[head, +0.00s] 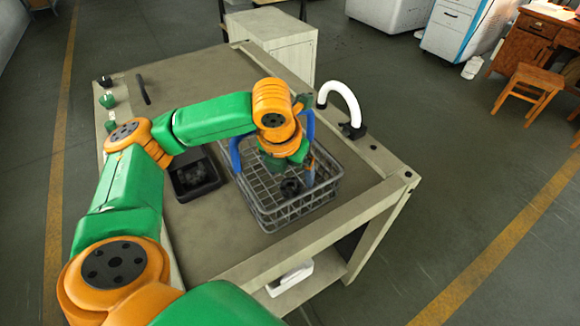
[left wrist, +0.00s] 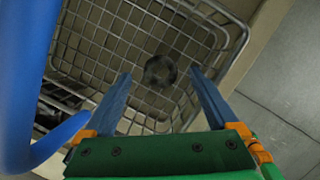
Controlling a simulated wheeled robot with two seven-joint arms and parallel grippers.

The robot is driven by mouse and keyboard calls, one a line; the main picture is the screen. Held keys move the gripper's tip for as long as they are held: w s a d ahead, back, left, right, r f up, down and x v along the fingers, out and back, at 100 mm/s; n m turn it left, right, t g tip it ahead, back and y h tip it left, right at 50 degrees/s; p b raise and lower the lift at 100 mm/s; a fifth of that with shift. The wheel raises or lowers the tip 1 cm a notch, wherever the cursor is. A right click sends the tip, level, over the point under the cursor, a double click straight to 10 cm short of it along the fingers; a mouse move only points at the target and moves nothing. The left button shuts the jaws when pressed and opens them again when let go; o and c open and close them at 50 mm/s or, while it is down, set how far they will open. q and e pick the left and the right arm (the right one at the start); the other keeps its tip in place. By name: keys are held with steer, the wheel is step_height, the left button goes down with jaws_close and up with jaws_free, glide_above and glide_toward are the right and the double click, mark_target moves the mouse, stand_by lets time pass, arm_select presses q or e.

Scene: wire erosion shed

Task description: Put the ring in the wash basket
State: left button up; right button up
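The wash basket (head: 268,213) is a grey wire basket on the bench, and its mesh also shows in the left wrist view (left wrist: 95,40). A dark ring (head: 290,187) is inside the basket, over its mesh floor. In the left wrist view the ring (left wrist: 160,71) shows between the tips of two blue fingers. My left gripper (head: 289,174) is over the basket, pointing down. Its fingers (left wrist: 160,73) are apart, with no visible contact with the ring. Whether the ring rests on the floor is hard to tell. My right gripper is in neither view.
A blue arched bar (head: 236,152) rises at the basket, close to my left gripper. A black tray (head: 197,186) with dark contents sits left of the basket. A white curved pipe (head: 342,95) stands behind right. The bench top's far left is mostly clear.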

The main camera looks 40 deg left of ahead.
arm_select(q)
steer(key=shift+r, duration=0.4)
steer(key=p+v, duration=0.3)
steer(key=v, duration=0.9)
steer(key=shift+r, duration=0.25)
steer(key=shift+w, duration=0.1)
steer(key=shift+f, duration=0.1)
